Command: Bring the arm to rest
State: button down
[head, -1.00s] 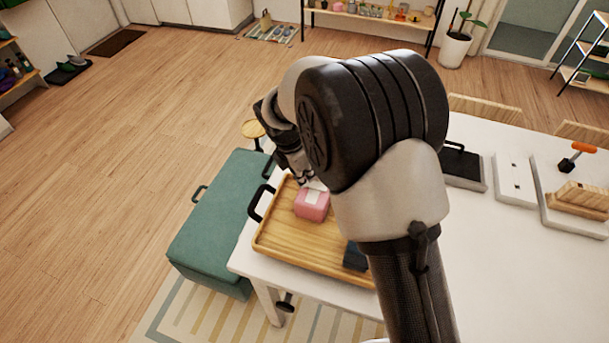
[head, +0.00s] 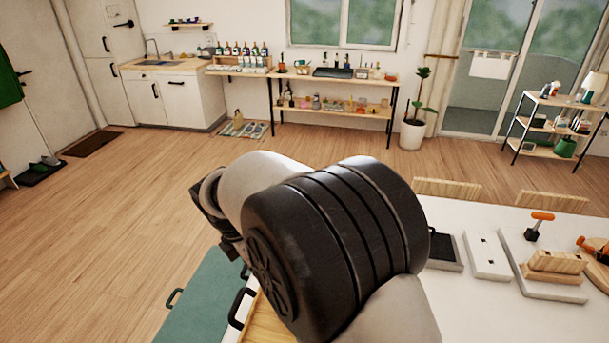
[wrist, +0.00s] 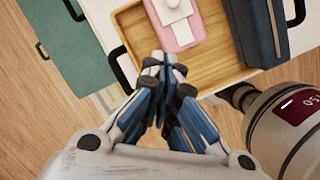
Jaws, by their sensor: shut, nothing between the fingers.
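My gripper (wrist: 165,62) is shut with nothing between its fingers in the wrist view. Its fingertips show over the near edge of a wooden tray (wrist: 133,22). A pink block with a white top (wrist: 178,22) lies in the tray, just beyond the fingertips and apart from them. A dark blue case (wrist: 250,30) lies to the right of it in the tray. In the head view my arm fills the middle and hides most of the tray (head: 262,325); the fingertips cannot be made out there.
A teal bench (head: 205,305) stands left of the white table (head: 470,310). On the table's right are a white panel (head: 487,256) and a wooden block (head: 556,263). Chairs (head: 460,193) line the far side. Open floor (head: 100,220) lies to the left.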

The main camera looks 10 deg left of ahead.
jog(key=s+d+r+m+b, duration=0.1)
jog(key=s+d+r+m, duration=0.1)
jog(key=d+r+m, duration=0.3)
jog(key=s+d+r+m+y+b, duration=0.1)
jog(key=s+d+m+b, duration=0.15)
jog(key=d, duration=0.45)
jog(key=s+d+r+m+b, duration=0.1)
jog(key=d+r+m, duration=0.2)
jog(key=d+m, duration=0.15)
jog(key=s+d+f+m+t+b, duration=0.1)
jog(key=s+d+f+m+b, duration=0.1)
jog(key=s+d+m, duration=0.4)
jog(key=s+d+f+m+t+y+b, duration=0.1)
jog(key=s+d+m+b, duration=0.1)
jog(key=s+d+m, duration=0.5)
jog(key=s+m, duration=0.2)
jog(key=s, duration=0.2)
jog(key=shift+s+d+f+t, duration=0.2)
jog(key=shift+s+f+t, duration=0.1)
jog(key=shift+f, duration=0.1)
